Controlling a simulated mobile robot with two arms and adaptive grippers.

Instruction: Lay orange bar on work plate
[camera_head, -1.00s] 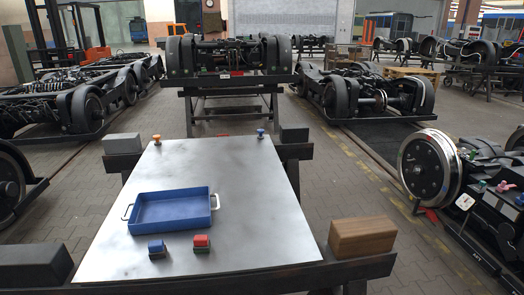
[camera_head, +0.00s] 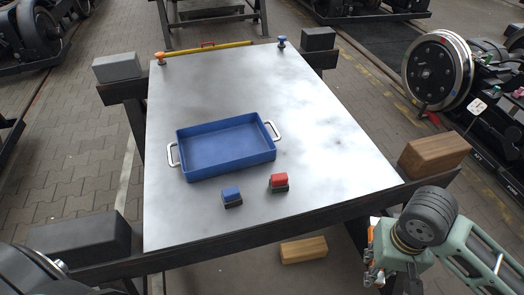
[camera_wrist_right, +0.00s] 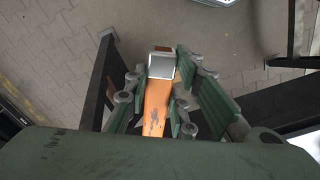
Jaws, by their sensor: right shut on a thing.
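The work plate (camera_head: 240,95) is a grey metal sheet lying on dark trestle beams in the head view. My right gripper (camera_head: 372,262) is low at the bottom right, beyond the plate's near right corner and apart from it. In the right wrist view, my right gripper (camera_wrist_right: 158,92) is shut on the orange bar (camera_wrist_right: 156,108), with green-padded fingers on both sides of it. The bar has a pale metallic end. In the head view only a small part of the orange bar (camera_head: 371,236) shows; the rest is hidden by the gripper. My left gripper is not in view.
A wooden block (camera_head: 435,153) sits on the near beam's right end. The plate's right side and far half are largely clear.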

